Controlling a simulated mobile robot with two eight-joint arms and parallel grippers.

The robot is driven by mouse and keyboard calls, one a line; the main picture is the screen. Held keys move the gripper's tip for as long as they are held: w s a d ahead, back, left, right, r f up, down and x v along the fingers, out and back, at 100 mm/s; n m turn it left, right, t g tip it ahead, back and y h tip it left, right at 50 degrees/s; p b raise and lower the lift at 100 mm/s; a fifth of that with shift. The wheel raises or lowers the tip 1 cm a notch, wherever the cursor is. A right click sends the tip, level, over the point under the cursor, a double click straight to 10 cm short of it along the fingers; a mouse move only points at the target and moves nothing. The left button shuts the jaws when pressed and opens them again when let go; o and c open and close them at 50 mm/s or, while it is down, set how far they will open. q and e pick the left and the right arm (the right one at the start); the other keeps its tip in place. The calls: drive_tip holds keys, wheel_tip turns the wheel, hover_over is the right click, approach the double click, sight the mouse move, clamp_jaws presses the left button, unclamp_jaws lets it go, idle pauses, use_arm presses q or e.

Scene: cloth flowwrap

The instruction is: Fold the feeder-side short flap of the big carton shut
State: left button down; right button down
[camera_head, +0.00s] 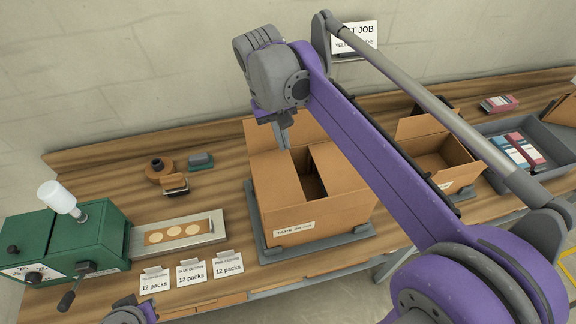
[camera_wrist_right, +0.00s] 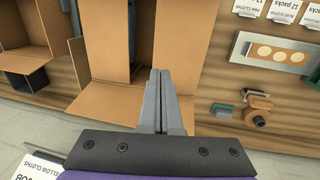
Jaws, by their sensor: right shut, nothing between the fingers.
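The big brown carton (camera_head: 300,218) stands on a grey base plate, mid-table. Its feeder-side short flap (camera_head: 270,172), on the left, looks folded inward over the top; it is the panel right of the dark gap in the wrist view (camera_wrist_right: 178,35). The opposite short flap (camera_head: 340,170) also looks folded in, with a dark opening between them. A long flap (camera_head: 261,136) stands up at the wall side. My right gripper (camera_head: 285,146) is shut and empty, pointing down at the carton's wall-side top edge; its fingers (camera_wrist_right: 160,72) overlap the feeder-side panel. Contact is unclear.
The green feeder machine (camera_head: 100,238) and a tray with round discs (camera_head: 215,230) stand left. Label cards (camera_head: 190,271) line the front edge. A tape dispenser (camera_head: 166,172) lies behind. A smaller open carton (camera_head: 440,160) and a grey bin (camera_head: 548,158) are right.

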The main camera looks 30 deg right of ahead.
sight(295, 178)
drive_tip(key=f, duration=0.3)
drive_tip(key=d+f, duration=0.1)
drive_tip(key=f, duration=0.3)
drive_tip(key=s+f, duration=0.1)
drive_tip(key=f, duration=0.3)
drive_tip(key=shift+d, duration=0.4)
use_arm(q)
drive_tip(key=shift+s+f, duration=0.35)
use_arm(e)
drive_tip(key=shift+d+f, duration=0.1)
drive_tip(key=shift+f, duration=0.5)
